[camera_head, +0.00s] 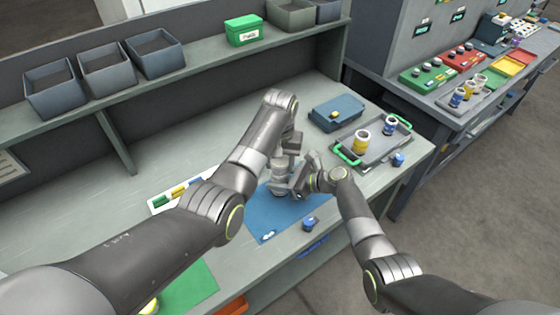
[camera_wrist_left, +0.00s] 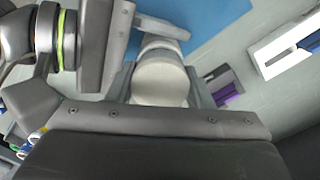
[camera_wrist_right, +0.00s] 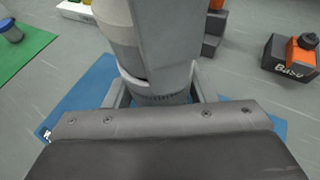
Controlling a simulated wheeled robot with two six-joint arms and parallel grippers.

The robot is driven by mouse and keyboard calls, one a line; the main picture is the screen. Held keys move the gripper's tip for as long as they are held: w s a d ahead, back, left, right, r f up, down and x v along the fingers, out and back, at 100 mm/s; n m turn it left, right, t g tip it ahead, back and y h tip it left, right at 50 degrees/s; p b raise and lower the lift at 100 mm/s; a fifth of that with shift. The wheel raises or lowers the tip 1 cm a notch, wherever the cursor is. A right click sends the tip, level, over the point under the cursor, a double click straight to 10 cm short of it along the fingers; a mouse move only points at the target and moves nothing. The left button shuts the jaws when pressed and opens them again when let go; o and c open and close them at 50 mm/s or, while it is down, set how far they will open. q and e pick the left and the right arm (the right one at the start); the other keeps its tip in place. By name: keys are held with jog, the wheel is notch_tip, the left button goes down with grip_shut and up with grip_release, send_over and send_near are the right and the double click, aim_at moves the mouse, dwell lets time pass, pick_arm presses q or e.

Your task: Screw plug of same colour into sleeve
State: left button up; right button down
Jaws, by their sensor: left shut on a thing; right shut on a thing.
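My left gripper (camera_head: 284,162) and right gripper (camera_head: 292,186) meet above the blue mat (camera_head: 265,222). In the left wrist view my left gripper is shut on a whitish, round-ended piece (camera_wrist_left: 160,84). In the right wrist view my right gripper is shut on a grey cylindrical piece (camera_wrist_right: 160,92) with a dark ring of marks; a paler body (camera_wrist_right: 118,36) rises just above it. The two pieces are close together in line; whether they touch or are threaded is hidden by the fingers. I cannot tell any colour band on them.
A grey tray (camera_head: 378,151) with green handles holds a yellow-banded piece (camera_head: 361,139) and a blue-banded piece (camera_head: 390,124). Blue pieces stand beside the tray (camera_head: 398,160) and at the mat's edge (camera_head: 310,224). A blue box (camera_head: 336,112) stands behind. A white rack (camera_head: 158,206) lies left.

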pick_arm(q)
jog(key=m, duration=0.5)
jog(key=shift+w, duration=0.15)
jog(key=m, duration=0.4)
jog(key=shift+m, duration=0.3)
jog(key=m, duration=0.4)
jog(key=shift+m, duration=0.4)
pick_arm(e)
jog(key=shift+s, duration=0.1)
pick_arm(q)
jog(key=m, duration=0.4)
jog(key=shift+m, duration=0.3)
jog(key=m, duration=0.7)
jog(key=shift+m, duration=0.4)
jog(key=m, duration=0.4)
jog(key=shift+m, duration=0.3)
jog(key=m, duration=0.4)
pick_arm(e)
jog(key=shift+a, duration=0.1)
pick_arm(q)
jog(key=o, duration=1.2)
jog(key=shift+c, duration=0.2)
jog(key=shift+s+d, duration=0.1)
jog(key=shift+s, duration=0.1)
jog(key=shift+d+f, duration=0.1)
